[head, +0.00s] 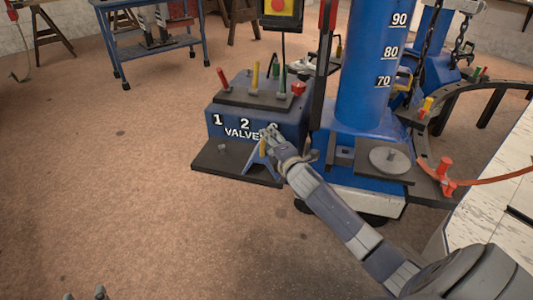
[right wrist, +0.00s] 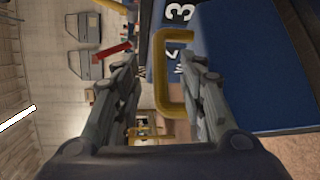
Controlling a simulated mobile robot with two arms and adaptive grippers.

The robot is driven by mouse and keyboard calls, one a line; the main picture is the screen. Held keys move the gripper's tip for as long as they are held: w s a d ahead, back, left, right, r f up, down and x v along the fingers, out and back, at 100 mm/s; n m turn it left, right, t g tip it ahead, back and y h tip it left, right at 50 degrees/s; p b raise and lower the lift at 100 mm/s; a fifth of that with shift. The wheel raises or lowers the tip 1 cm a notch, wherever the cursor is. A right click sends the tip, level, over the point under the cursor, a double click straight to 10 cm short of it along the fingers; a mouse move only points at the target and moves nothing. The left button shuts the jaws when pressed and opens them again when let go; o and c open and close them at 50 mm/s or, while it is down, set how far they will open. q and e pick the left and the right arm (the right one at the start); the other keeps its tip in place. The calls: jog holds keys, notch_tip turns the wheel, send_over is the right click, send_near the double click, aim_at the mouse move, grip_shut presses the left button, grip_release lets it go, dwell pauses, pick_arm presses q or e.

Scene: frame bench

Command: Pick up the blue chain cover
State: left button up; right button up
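A blue piece with a yellow handle, which looks like the chain cover (head: 258,171), stands on the dark base plate in front of the valve box. My right gripper (head: 270,136) is at its top and partly hides it in the head view. In the right wrist view the yellow handle (right wrist: 162,80) lies between the two open fingers of my right gripper (right wrist: 166,72). The fingers are apart; I cannot tell whether one touches the handle. A large blue panel (right wrist: 262,65) fills the right side there. My left gripper (head: 85,294) shows only its separated fingertips at the bottom left edge.
The blue valve box (head: 235,122) has coloured levers on top and stands behind my right gripper. A tall blue column (head: 365,70) and a base with a grey disc (head: 390,160) are to the right. The brown floor (head: 110,190) at left is clear.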

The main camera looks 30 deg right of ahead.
jog(key=x, duration=0.3)
jog(key=shift+b, duration=0.35)
jog(key=shift+w, duration=0.25)
pick_arm(q)
jog(key=r+t, duration=0.1)
jog(key=w+r+t, duration=0.1)
jog(key=r, duration=0.1)
jog(key=d+r+t, duration=0.1)
jog(key=shift+w+r+h, duration=0.3)
jog(key=shift+r+h, duration=0.05)
jog(key=shift+h, duration=0.05)
pick_arm(e)
jog(key=shift+c, duration=0.3)
grip_shut()
jog(key=shift+r, duration=0.15)
